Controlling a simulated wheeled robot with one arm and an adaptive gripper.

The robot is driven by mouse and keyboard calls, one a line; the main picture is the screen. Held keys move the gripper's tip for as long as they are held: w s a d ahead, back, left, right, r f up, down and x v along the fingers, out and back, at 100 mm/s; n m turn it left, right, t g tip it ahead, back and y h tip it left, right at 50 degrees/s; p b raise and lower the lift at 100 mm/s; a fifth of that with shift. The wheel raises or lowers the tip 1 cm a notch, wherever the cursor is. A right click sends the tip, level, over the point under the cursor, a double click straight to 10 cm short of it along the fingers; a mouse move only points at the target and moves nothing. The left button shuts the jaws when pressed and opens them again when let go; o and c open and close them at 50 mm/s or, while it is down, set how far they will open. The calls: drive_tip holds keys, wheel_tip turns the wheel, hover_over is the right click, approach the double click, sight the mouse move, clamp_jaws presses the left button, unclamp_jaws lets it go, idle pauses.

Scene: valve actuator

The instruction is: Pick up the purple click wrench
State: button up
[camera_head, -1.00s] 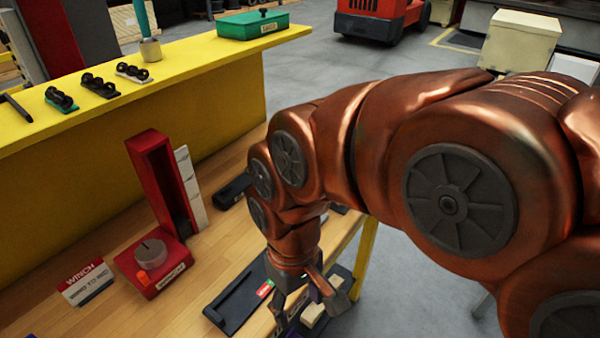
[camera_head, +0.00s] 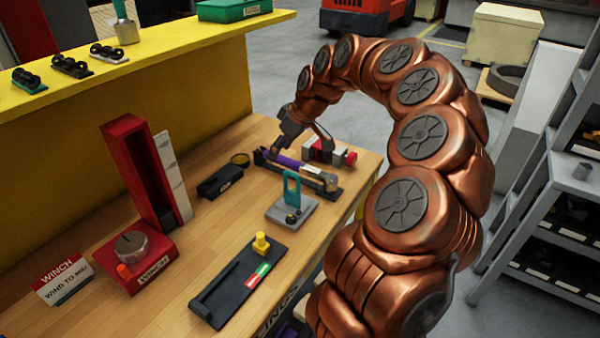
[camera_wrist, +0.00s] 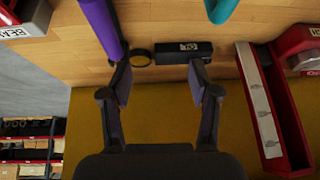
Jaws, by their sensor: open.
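The purple click wrench (camera_head: 288,161) lies on a long dark rack (camera_head: 334,193) at the bench's far right end, its purple handle to the left and a silver part to the right. In the wrist view its purple shaft (camera_wrist: 102,28) runs down from the top left, its end close to my left finger. My gripper (camera_head: 302,148) is open, its fingers spread over the wrench area. In the wrist view my gripper (camera_wrist: 158,68) has nothing between its fingers; I cannot tell whether a finger touches the shaft.
A red-and-grey clamp (camera_head: 328,152) sits just behind the wrench. A teal-handled piece (camera_head: 292,186) stands in front, with a black labelled box (camera_head: 220,181) and dark ring (camera_head: 240,158) to the left. A red winch (camera_head: 145,258) and black tray (camera_head: 240,283) are nearer.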

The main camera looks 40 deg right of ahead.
hover_over(296, 162)
drive_tip(key=s+d, duration=0.2)
drive_tip(key=shift+m+t+h, duration=0.3)
drive_tip(key=shift+m+h, duration=0.1)
wheel_tip(296, 162, down, 4)
drive_tip(key=shift+s+a+f, duration=0.1)
drive_tip(key=shift+a, duration=0.05)
drive_tip(key=shift+x, duration=1.1)
drive_tip(key=shift+w+a+f+p, duration=0.25)
drive_tip(key=shift+a+f+p, duration=0.05)
drive_tip(key=shift+f+p, duration=0.4)
drive_tip(key=shift+p+x, duration=0.7)
drive_tip(key=shift+x, duration=1.25)
drive_tip(key=shift+s+a+f, duration=0.1)
drive_tip(key=shift+s, duration=0.05)
clamp_jaws()
